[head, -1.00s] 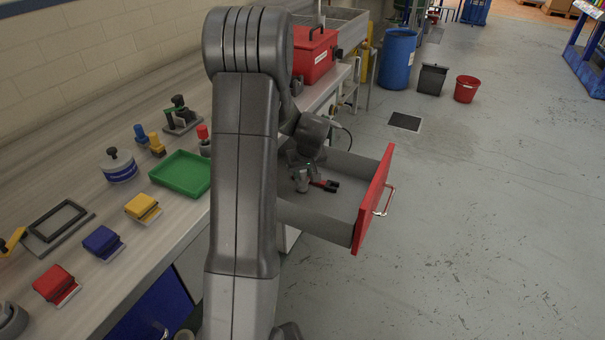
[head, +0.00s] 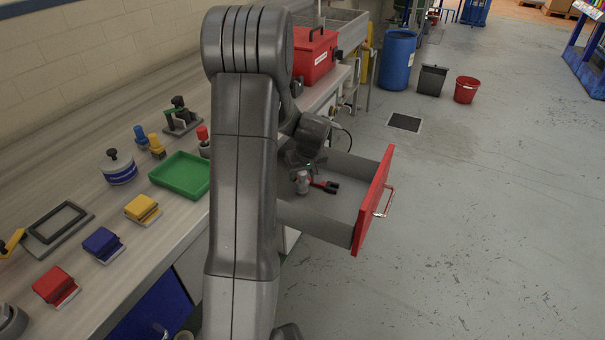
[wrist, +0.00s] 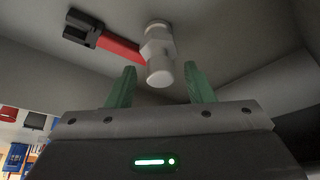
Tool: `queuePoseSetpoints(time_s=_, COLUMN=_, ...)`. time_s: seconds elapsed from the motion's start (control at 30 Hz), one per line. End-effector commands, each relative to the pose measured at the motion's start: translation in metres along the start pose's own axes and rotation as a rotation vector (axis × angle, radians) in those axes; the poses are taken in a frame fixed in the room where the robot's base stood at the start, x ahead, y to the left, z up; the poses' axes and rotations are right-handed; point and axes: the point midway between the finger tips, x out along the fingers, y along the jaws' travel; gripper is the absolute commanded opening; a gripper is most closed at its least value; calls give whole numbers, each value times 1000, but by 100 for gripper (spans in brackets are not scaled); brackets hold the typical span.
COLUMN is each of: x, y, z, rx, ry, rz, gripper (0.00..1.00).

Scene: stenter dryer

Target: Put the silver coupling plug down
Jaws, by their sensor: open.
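The silver coupling plug (wrist: 159,55) is a small light-grey stepped cylinder in the wrist view. It rests inside the open drawer (head: 336,218), and in the head view the plug (head: 302,184) shows just below my gripper. My gripper (wrist: 161,82) has two green fingers spread apart, one on each side of the plug's near end, with a gap to each. A red-handled tool with a black head (wrist: 103,40) lies beside the plug; its handle end is close to the plug, and I cannot tell if they touch.
The drawer's red front (head: 372,205) stands out over the floor. A red toolbox (head: 314,56) stands farther back. Open floor lies to the right.

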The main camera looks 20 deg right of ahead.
Motion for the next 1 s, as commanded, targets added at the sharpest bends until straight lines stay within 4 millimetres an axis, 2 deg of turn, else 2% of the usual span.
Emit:
queuePoseSetpoints(time_s=0.3, x=-66, y=1, z=-1, rx=0, ry=4, rz=2, gripper=48)
queuePoseSetpoints(time_s=0.5, x=-97, y=0, z=0, rx=0, ry=2, rz=1, gripper=48)
queuePoseSetpoints(time_s=0.7, x=-109, y=0, z=0, rx=0, ry=0, rz=0, gripper=48)
queuePoseSetpoints(time_s=1.0, x=-110, y=0, z=0, rx=0, ry=0, rz=0, gripper=48)
